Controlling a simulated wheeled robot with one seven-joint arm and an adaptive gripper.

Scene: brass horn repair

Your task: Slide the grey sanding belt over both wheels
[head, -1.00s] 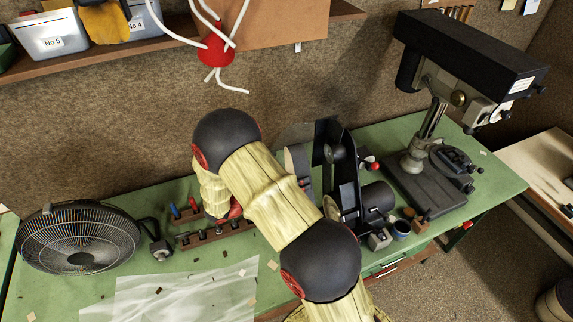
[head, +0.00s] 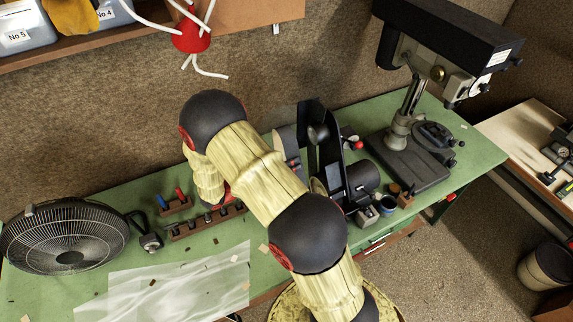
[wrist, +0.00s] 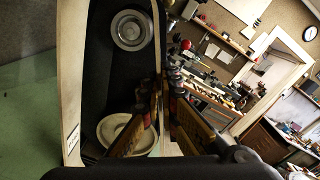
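The belt sander (head: 328,165) stands on the green bench as a tall dark unit, partly behind my arm. In the wrist view its black recess shows a grey upper wheel (wrist: 130,30) and a cream lower wheel (wrist: 122,132), inside a pale-edged housing (wrist: 74,75). My gripper (wrist: 165,88) is in front of the recess's right side. Its brown fingers converge to a narrow gap, and the left finger overlaps the lower wheel in the picture. I cannot tell whether anything is between the tips. I cannot make out the grey belt for certain. The head view hides my fingers behind my arm.
A drill press (head: 410,140) stands right of the sander. A black fan (head: 65,235), a tool rack (head: 205,222) and a translucent sheet (head: 180,283) occupy the left bench.

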